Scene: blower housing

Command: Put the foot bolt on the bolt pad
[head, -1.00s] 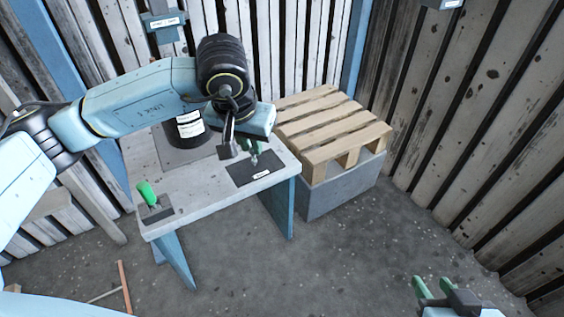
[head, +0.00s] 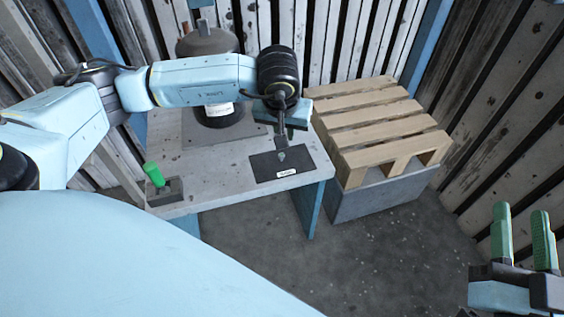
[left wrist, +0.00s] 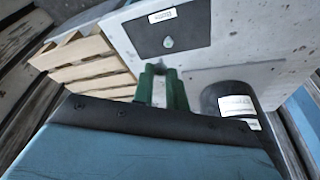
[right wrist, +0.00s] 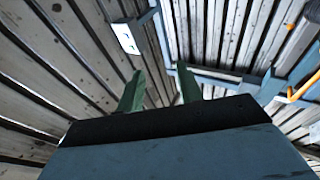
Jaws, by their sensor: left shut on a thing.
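The bolt pad (head: 262,171) is a dark rectangle with a white label, near the table's right front corner. It also shows in the left wrist view (left wrist: 196,26). A small grey bolt head, which I take for the foot bolt (head: 281,155), shows against the pad's middle and again in the left wrist view (left wrist: 168,42). My left gripper (left wrist: 161,72) is shut with a narrow gap just in front of it. My right gripper (head: 522,212) is open and empty, far from the table.
On the pale table (head: 215,175), a green-handled piece (head: 154,174) stands in a dark holder at the front left. A dark rounded housing (head: 213,114) stands behind my left arm. A wooden pallet (head: 385,125) on a grey block (head: 385,193) is right of the table. Front floor is clear.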

